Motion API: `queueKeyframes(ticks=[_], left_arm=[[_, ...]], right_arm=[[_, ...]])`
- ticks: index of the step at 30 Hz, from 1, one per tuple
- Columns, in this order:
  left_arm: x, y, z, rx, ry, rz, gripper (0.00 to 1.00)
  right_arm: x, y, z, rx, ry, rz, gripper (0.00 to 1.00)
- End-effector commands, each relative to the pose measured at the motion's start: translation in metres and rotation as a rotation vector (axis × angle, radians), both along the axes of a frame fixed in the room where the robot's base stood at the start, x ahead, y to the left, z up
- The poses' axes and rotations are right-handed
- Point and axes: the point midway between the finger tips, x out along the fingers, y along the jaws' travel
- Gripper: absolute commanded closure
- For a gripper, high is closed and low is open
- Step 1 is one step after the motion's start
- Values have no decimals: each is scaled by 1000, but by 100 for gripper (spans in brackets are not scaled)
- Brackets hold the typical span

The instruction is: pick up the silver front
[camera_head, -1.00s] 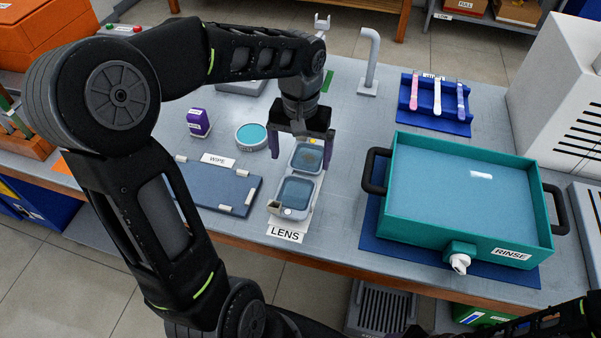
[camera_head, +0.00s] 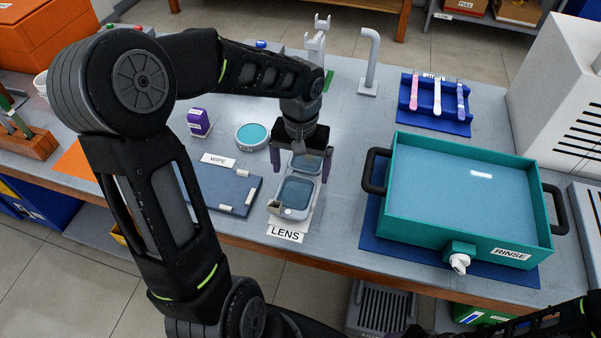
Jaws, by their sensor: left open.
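A silver-grey piece with two rounded, blue-tinted windows (camera_head: 296,193) lies at the LENS label on the table. It may be or hold the silver front; I cannot tell for sure. My left gripper (camera_head: 301,165) points down over the far half of this piece. Its jaws are open, one finger at each side, and the gripper body hides part of the far window. I cannot tell whether the fingers touch it. My right gripper is out of view; only part of my right arm shows at the lower right.
A blue WIPE mat (camera_head: 215,188) lies left of the piece. Behind it are a round teal-topped tin (camera_head: 252,135) and a purple bottle (camera_head: 199,123). A teal RINSE basin (camera_head: 470,185) stands right, with a blue rack (camera_head: 440,118) of coloured strips behind it.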

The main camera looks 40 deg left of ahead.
Motion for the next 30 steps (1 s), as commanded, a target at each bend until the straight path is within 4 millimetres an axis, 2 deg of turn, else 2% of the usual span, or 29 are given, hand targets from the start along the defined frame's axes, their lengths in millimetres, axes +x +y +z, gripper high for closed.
queueKeyframes(ticks=[7, 30], left_arm=[[0, 0, 0, 0, 0, 0, 8], [0, 0, 0, 0, 0, 0, 71]], right_arm=[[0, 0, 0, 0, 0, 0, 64], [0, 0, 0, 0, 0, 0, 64]])
